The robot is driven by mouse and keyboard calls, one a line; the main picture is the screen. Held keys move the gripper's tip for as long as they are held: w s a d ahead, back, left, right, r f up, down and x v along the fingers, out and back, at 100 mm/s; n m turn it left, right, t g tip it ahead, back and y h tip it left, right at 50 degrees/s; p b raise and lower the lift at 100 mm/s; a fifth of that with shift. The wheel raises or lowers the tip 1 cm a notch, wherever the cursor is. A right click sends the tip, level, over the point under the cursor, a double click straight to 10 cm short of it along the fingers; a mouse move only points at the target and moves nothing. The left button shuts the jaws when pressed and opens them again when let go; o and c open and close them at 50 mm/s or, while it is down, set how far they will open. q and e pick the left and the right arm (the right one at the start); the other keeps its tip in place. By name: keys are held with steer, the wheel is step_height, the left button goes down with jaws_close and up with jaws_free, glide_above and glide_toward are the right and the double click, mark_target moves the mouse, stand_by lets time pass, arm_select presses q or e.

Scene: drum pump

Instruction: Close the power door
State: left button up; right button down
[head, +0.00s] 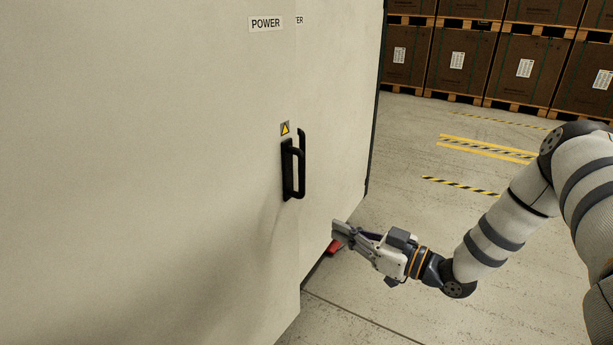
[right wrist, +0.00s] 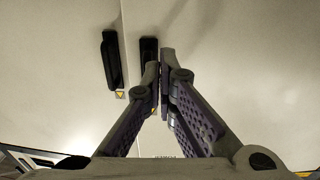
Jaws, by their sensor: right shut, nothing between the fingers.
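The power door (head: 150,150) is a large beige panel filling the left of the head view, with a "POWER" label (head: 265,24). Its black upright handle (head: 289,170) sits near its right edge, under a yellow warning sign (head: 285,129). That edge overlaps the neighbouring panel (head: 335,120) and covers part of its label. A second black handle (head: 302,160) shows just behind. My right gripper (head: 338,230) is shut and empty, to the right of and below the handles. In the right wrist view, its fingertips (right wrist: 160,60) are shut near the two handles (right wrist: 111,60). My left gripper is out of view.
A red object (head: 333,248) is by the cabinet's base, partly behind my right gripper. Grey floor (head: 400,180) with yellow-black striped markings (head: 460,187) lies open to the right. Boxes on pallets (head: 460,60) stand at the back.

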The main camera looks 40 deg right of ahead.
mark_target(280, 206)
steer(key=b+x, duration=0.1)
steer(key=x, duration=0.3)
steer(key=b+x, duration=0.1)
steer(key=x, duration=0.3)
steer(key=b+x, duration=0.2)
steer(key=x, duration=0.2)
steer(key=shift+w+a+f, duration=0.15)
steer(key=shift+w+a, duration=0.1)
steer(key=shift+a, duration=0.25)
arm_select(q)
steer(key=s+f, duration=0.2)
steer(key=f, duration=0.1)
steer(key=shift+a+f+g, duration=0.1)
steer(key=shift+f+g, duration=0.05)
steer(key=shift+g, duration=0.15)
arm_select(e)
steer(key=shift+w, duration=0.3)
